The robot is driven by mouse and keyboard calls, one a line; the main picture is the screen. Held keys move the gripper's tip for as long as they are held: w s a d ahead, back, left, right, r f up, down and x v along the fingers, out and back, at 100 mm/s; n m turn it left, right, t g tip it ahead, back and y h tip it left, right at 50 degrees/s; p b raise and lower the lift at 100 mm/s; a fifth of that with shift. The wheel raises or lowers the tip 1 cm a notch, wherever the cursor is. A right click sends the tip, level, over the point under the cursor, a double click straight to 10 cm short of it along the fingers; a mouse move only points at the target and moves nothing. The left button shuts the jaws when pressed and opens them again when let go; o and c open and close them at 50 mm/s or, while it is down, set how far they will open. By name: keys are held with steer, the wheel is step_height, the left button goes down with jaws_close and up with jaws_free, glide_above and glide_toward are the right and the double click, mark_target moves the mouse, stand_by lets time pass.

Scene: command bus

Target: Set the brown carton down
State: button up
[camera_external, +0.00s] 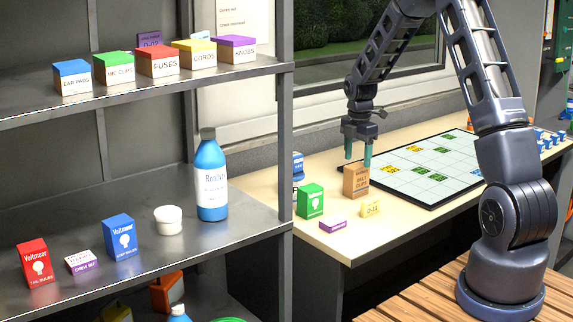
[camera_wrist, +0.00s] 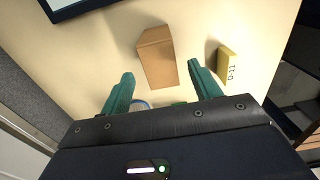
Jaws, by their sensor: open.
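The brown carton (camera_external: 355,181) stands upright on the pale table, in front of the dark-framed board. In the wrist view the carton (camera_wrist: 157,57) lies in the space between and beyond the two green fingertips, with a gap on each side. My gripper (camera_external: 357,157) points down just above and beside the carton, its teal fingers apart. In the wrist view my gripper (camera_wrist: 160,80) is open and holds nothing. The carton's underside is hidden.
Near the carton stand a green box (camera_external: 310,201), a yellow D-11 block (camera_external: 371,209), a purple-edged box (camera_external: 332,225) and a blue item (camera_external: 298,167). The gridded board (camera_external: 425,165) lies behind right. A metal shelf (camera_external: 150,262) with boxes and a bottle (camera_external: 211,178) is at left.

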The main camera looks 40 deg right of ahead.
step_height(320, 180, up, 5)
steer(key=shift+a+f, duration=0.1)
steer(key=shift+f, duration=0.05)
steer(key=s+a+r+m+t, duration=0.1)
steer(key=s+a+r+m, duration=0.4)
steer(key=s+r, duration=0.4)
steer(key=s+a+r+m+t, duration=0.1)
steer(key=s+a+r+m, duration=0.2)
steer(key=s+a+r, duration=0.6)
steer(key=s+a+r+m+t, duration=0.1)
steer(key=s+r+m, duration=0.1)
steer(key=s, duration=0.5)
steer(key=s+a+r+m, duration=0.2)
steer(key=s+m, duration=0.2)
steer(key=s, duration=0.3)
steer(key=s+a+r+m+t, duration=0.1)
steer(key=s+m, duration=0.3)
steer(key=s, duration=0.4)
steer(key=shift+a+r+t, duration=0.3)
steer(key=shift+a+r, duration=0.2)
steer(key=shift+r, duration=0.25)
